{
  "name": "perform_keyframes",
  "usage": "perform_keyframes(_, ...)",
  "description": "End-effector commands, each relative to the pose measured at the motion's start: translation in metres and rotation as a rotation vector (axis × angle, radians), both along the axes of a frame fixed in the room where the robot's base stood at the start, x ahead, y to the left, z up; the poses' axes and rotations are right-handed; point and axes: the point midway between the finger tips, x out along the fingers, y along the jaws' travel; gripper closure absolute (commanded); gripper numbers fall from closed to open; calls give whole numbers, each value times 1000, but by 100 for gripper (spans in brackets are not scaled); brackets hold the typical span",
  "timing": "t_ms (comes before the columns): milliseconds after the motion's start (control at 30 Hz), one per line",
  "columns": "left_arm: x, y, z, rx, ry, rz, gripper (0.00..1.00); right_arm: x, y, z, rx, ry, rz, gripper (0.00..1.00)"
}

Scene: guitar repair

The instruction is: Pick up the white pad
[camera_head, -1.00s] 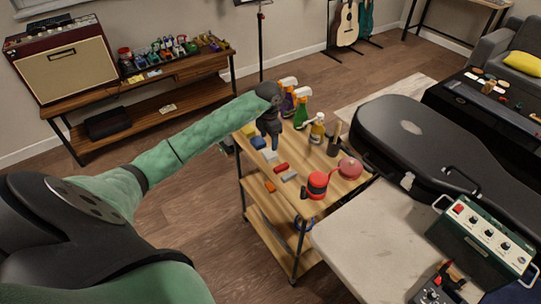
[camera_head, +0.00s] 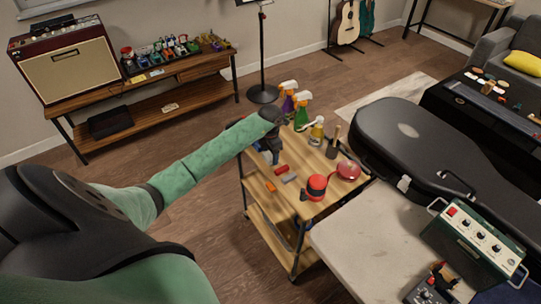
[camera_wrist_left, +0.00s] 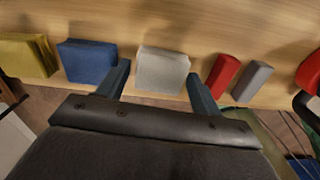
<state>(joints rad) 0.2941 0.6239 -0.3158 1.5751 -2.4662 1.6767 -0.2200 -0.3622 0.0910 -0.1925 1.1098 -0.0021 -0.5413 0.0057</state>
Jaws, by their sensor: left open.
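The white pad (camera_wrist_left: 162,72) is a pale block lying on the wooden cart top (camera_wrist_left: 200,30), seen in the left wrist view. My left gripper (camera_wrist_left: 160,82) is open, with one finger on each side of the pad and a small gap visible on both sides. In the head view my left gripper (camera_head: 270,150) is low over the cart's far left part and hides the pad. My right gripper is in neither view.
A blue pad (camera_wrist_left: 88,62) and a yellow pad (camera_wrist_left: 27,56) lie left of the white one. A red block (camera_wrist_left: 222,74) and a grey block (camera_wrist_left: 252,80) lie right. Spray bottles (camera_head: 302,108) stand behind. A red round container (camera_head: 316,186) stands nearer the front.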

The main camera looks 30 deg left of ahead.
Motion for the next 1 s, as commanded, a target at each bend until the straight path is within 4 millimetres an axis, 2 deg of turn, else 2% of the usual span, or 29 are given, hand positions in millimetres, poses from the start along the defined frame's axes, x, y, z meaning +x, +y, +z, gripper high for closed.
perform_keyframes(333,0,0,-5,0,-1,-1,35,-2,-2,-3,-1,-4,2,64)
perform_keyframes(500,0,0,-5,0,-1,-1,68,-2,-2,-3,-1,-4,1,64)
perform_keyframes(933,0,0,0,1,0,0,68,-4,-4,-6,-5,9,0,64)
perform_keyframes(1000,0,1,4,2,-2,0,68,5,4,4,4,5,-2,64)
